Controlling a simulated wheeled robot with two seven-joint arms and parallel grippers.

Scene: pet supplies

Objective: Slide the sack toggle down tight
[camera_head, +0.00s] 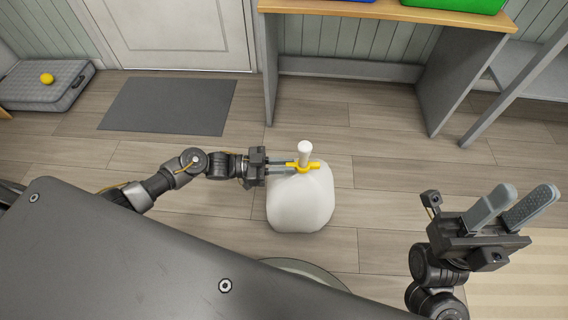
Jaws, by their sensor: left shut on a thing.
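A white sack (299,205) stands on the wooden floor in front of my base. Its narrow white neck (305,148) sticks up from the top. A yellow toggle (313,165) sits around the base of the neck, close to the sack's body. My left gripper (290,167) reaches in from the left and is shut on the toggle. Its fingers hide part of the toggle. My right gripper (515,207) is open and empty at the right, apart from the sack, with its two grey fingers pointing up.
A wooden bench (390,13) with blue and green bins (455,4) stands behind the sack. A grey mat (168,106) lies before the door. A grey pet bed (42,87) with a yellow ball (47,78) is at far left. The floor around the sack is clear.

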